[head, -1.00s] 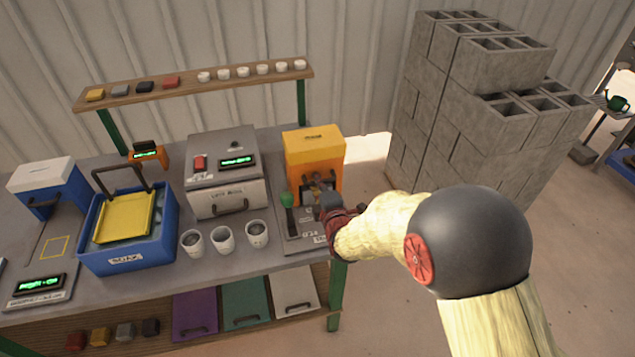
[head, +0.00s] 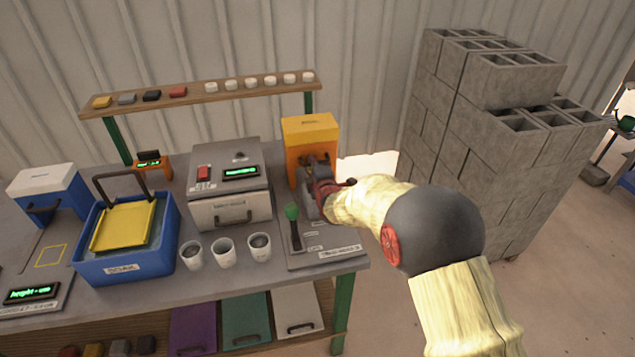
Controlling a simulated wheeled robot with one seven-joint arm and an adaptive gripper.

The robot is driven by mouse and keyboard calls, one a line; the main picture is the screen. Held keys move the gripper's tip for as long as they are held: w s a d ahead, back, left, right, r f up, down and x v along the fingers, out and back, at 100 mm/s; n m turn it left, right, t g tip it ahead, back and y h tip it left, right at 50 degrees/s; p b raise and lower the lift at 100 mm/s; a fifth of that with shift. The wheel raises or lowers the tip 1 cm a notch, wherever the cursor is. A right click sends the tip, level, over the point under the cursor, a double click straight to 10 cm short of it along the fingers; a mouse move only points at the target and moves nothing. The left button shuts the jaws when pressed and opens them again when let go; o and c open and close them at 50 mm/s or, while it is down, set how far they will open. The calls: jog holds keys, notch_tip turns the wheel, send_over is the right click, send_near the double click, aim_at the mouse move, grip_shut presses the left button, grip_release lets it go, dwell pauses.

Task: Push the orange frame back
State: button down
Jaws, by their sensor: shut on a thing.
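The fingers and wrist hide the exact part between the jaws and most of the opening. A green-knobbed lever (head: 293,213) stands upright on the plate, in front of and left of my gripper.
A grey box with a display (head: 227,172) stands close left of the frame. Several white cups (head: 224,252) stand in front of it. A blue tray (head: 125,262) is farther left. A shelf (head: 210,95) runs behind. Concrete blocks (head: 465,130) are stacked at right.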

jog(key=x, duration=0.3)
jog(key=shift+w+a+r, duration=0.1)
jog(key=shift+w+r, duration=0.2)
jog(key=c, duration=2.2)
grip_release()
jog(key=shift+w, duration=0.1)
jog(key=v, duration=1.2)
